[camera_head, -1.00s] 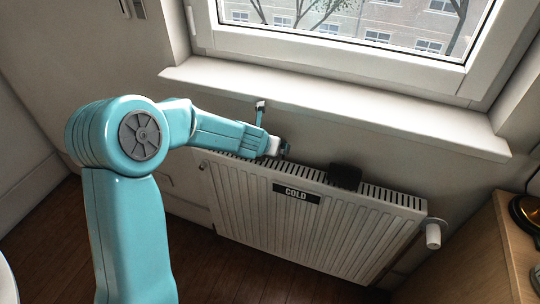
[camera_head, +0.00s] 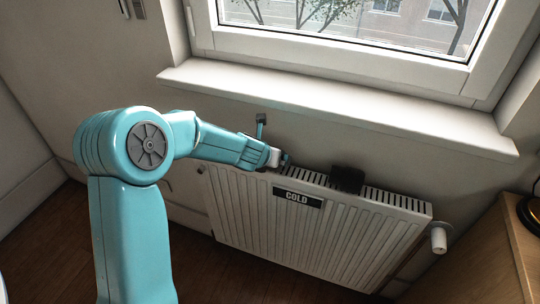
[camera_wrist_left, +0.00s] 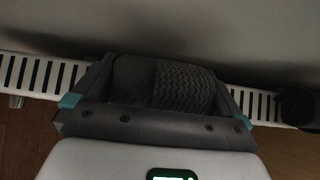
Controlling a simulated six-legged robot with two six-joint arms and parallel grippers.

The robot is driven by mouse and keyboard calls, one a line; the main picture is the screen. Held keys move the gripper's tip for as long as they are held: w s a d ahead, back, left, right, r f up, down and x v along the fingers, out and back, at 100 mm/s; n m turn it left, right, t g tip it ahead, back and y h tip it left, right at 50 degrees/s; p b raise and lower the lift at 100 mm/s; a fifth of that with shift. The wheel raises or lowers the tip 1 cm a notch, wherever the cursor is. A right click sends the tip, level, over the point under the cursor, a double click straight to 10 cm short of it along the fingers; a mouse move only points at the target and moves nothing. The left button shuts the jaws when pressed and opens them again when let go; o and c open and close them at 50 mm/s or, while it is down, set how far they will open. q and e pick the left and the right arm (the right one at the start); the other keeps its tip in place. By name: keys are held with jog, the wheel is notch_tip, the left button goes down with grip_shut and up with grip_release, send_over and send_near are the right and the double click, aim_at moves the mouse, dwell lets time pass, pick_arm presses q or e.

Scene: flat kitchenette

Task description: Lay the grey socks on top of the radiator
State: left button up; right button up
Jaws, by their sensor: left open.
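The white radiator (camera_head: 310,225) hangs under the window, with a slotted top and a "COLD" label on its front. My left gripper (camera_head: 281,159) is at the left half of its top. In the left wrist view the grey socks (camera_wrist_left: 165,82), a ribbed, patterned bundle, lie between the open fingers of my left gripper (camera_wrist_left: 163,88). The radiator's slotted top (camera_wrist_left: 30,75) shows on both sides of them. I cannot tell whether the socks touch it. In the head view the socks are not clearly visible. My right gripper is not in view.
A black block-like object (camera_head: 347,179) sits on the radiator top, right of my left gripper; a dark shape (camera_wrist_left: 298,106) shows at the right in the wrist view. The sill (camera_head: 330,112) juts out above. A wooden cabinet (camera_head: 485,255) stands at the right.

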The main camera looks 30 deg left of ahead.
pick_arm(q)
jog(key=p+v, duration=0.3)
jog(key=v, duration=0.8)
jog(key=s+d+f+m+g+h, duration=0.1)
jog(key=s+d+f+m+g, duration=0.15)
jog(key=d+f+m, duration=0.45)
jog(key=s+d+f+m+g+h, duration=0.1)
jog(key=s+d+f+m+h, duration=0.2)
jog(key=f+m, duration=0.8)
jog(key=s+d+f+m+g+h, duration=0.1)
jog(key=s+d+f+m+g, duration=0.1)
jog(key=s+d+f+m, duration=0.3)
jog(key=s+d+f+m+g+h, duration=0.1)
jog(key=s+d+f+m+g, duration=0.2)
jog(key=s+m, duration=0.8)
jog(key=d+f+m, duration=0.2)
jog(key=d, duration=0.1)
jog(key=shift+d+f+m, duration=0.2)
jog(key=shift+d+m, duration=0.15)
jog(key=shift+m, duration=0.05)
notch_tip(320, 180, up, 7)
jog(key=p, duration=0.7)
jog(key=shift+r, duration=0.2)
